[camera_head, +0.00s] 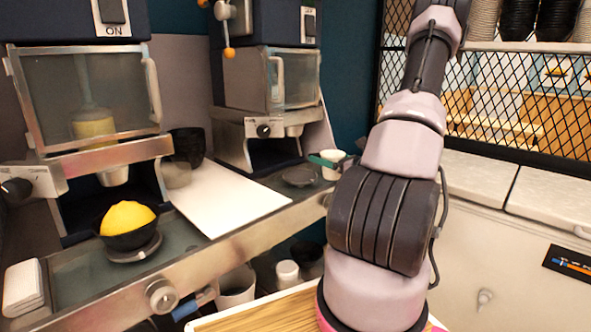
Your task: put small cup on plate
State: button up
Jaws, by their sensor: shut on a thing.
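A small white cup (330,173) is near the middle of the head view, partly hidden by my arm and gripper. My gripper (326,162) shows only as a small dark green part at the cup's rim, with the rest behind my arm. It is shut on the cup. A small round dark plate (298,177) lies on the counter under the right machine, just left of the cup. The cup looks beside the plate; I cannot tell whether it hangs above the counter.
A black bowl (129,236) with a yellow mound stands on a disc under the left machine. A white board (222,196) lies between the machines, with dark cups (187,145) behind it. White containers (236,287) stand below the counter edge.

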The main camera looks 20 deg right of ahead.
jog(key=x, duration=1.5)
jog(key=shift+w+a+f, duration=0.1)
jog(key=shift+w, duration=0.2)
jog(key=shift+w+a, duration=0.25)
jog(key=shift+w, duration=0.25)
notch_tip(320, 180, down, 3)
jog(key=shift+w+d+r, duration=0.1)
jog(key=shift+r, duration=0.1)
jog(key=shift+f, duration=0.45)
jog(key=shift+f, duration=0.15)
jog(key=o, duration=1)
